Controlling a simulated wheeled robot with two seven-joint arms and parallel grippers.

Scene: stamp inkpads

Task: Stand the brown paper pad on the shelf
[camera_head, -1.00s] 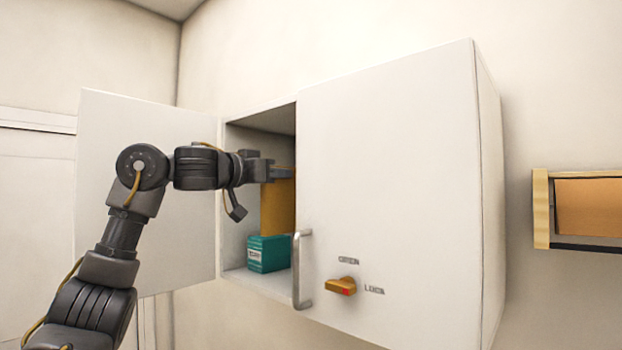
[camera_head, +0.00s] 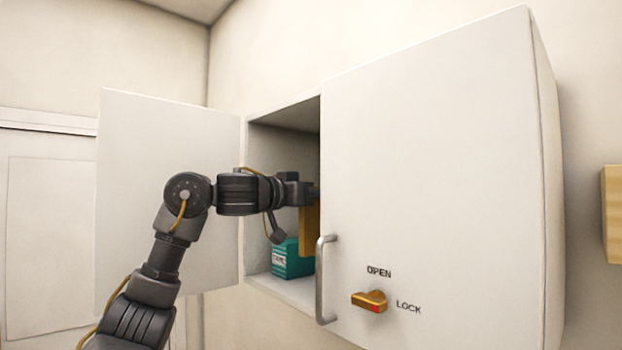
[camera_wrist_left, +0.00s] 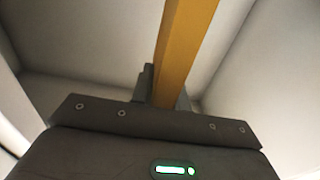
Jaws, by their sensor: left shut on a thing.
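The brown paper pad (camera_head: 309,231) is an upright ochre-brown slab inside the open left side of the white cabinet. The closed right door hides part of it. My left gripper (camera_head: 313,193) reaches into the cabinet and is shut on the pad's upper part; the fingertips are partly hidden by that door. In the left wrist view the pad (camera_wrist_left: 187,42) shows edge-on as a narrow strip between the fingers (camera_wrist_left: 165,92). The cabinet's bottom board (camera_head: 297,291) is the shelf surface in sight. I cannot tell whether the pad touches it. My right gripper is not in view.
A teal box (camera_head: 293,262) stands on the bottom board, just in front of or beside the pad. The left door (camera_head: 165,190) is swung open. The right door (camera_head: 430,170) is closed, with a metal handle (camera_head: 322,280) and an orange knob (camera_head: 370,301).

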